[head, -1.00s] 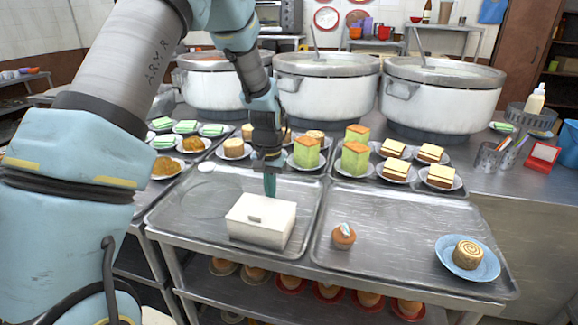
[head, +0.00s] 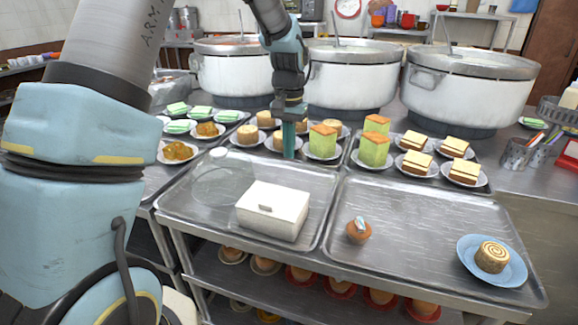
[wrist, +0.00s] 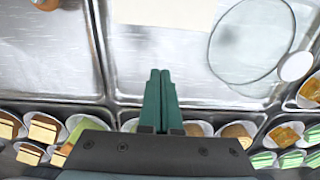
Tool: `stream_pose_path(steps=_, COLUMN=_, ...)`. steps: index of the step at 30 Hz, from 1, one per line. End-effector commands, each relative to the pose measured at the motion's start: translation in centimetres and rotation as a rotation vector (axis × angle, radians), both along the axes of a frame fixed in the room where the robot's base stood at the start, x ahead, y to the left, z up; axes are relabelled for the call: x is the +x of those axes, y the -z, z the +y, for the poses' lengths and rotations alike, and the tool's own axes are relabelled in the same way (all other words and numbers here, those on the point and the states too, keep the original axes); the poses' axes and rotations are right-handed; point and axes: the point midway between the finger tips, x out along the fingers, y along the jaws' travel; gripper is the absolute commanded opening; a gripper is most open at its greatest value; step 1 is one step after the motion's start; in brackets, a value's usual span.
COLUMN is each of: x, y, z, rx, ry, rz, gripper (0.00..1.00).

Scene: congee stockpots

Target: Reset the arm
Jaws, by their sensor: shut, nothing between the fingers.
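My gripper (head: 289,140) hangs in front of the stockpots, above the back of the left metal tray (head: 212,215), near the plates of small cakes. Its green fingers are together and hold nothing; the wrist view (wrist: 160,90) also shows them closed over the trays' edge. A white lidded box (head: 272,212) sits on the left tray, in front of and apart from my gripper. A muffin (head: 359,231) sits on the right tray, with something small and pale on top.
A blue plate with a rolled cake (head: 492,257) is at the right tray's right end. Tall green cakes (head: 374,150) stand close to the right of my gripper. Large stockpots (head: 467,90) line the back.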

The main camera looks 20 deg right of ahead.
Motion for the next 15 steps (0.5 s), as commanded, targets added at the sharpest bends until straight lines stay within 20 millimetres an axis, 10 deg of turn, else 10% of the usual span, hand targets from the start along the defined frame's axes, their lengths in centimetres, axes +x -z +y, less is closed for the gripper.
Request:
stream_pose_path(steps=10, x=0.1, y=-1.6, z=0.9, rx=-0.001, ry=-0.015, rz=-0.001, gripper=0.00)
stream_pose_path(steps=15, x=0.4, y=-2.2, z=8.3, rx=-0.015, ry=-0.143, rz=-0.024, gripper=0.00)
